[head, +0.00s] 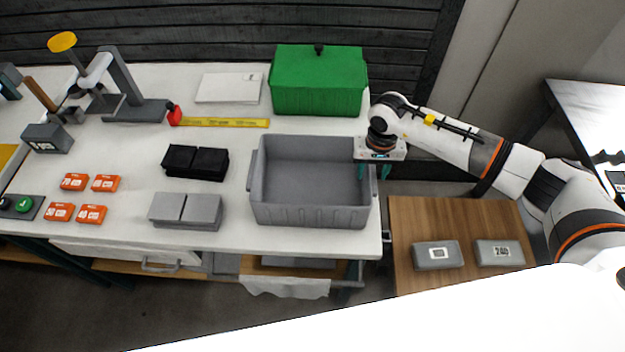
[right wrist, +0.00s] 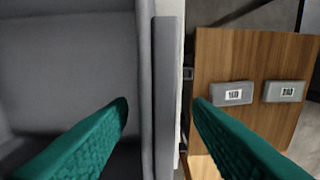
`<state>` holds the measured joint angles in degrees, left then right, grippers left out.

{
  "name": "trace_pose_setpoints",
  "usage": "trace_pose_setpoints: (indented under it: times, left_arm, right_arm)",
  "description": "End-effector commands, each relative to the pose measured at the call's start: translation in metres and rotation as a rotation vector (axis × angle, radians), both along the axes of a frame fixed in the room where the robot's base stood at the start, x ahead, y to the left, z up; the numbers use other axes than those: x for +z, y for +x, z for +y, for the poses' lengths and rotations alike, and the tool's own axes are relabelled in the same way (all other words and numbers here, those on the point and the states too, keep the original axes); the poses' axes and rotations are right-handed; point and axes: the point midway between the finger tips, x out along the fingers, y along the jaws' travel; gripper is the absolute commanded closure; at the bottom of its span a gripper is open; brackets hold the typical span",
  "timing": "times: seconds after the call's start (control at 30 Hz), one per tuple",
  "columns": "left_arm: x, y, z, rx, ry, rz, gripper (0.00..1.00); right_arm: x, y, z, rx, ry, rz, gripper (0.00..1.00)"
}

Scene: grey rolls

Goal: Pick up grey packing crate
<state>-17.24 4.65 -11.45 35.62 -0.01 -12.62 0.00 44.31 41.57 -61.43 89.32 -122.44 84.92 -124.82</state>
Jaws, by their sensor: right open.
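The grey packing crate (head: 310,215) stands upright and empty at the right end of the white table in the head view. It has a handle on its left and right sides. My right gripper (head: 367,172) is open at the crate's right side. In the right wrist view its two green fingers (right wrist: 160,105) straddle the crate's right handle (right wrist: 167,90), one finger over the crate's inside and one outside. I cannot tell whether the fingers touch the crate. My left gripper is not in view.
A green box (head: 318,85) stands behind the crate. Grey blocks (head: 186,210) and black blocks (head: 195,162) lie to its left, with a yellow ruler (head: 225,123) behind. A wooden side table (head: 445,220) with two grey packs stands at the right.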

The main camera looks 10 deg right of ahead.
Motion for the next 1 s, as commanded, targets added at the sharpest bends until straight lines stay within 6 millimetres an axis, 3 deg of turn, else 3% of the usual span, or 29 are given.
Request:
trace_pose_setpoints:
  times: [0.23, 0.5, 1.0]
  left_arm:
    - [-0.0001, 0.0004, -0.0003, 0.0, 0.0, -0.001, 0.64]
    - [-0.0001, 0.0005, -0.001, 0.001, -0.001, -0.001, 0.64]
    - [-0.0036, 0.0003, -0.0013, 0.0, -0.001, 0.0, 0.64]
  right_arm:
    - [-0.0024, 0.0003, 0.0, 0.0, 0.001, -0.001, 0.55]
    - [-0.0019, 0.0003, 0.0, 0.0, 0.001, -0.001, 0.99]
    - [0.0064, 0.0022, 0.0007, 0.0, 0.004, -0.006, 1.0]
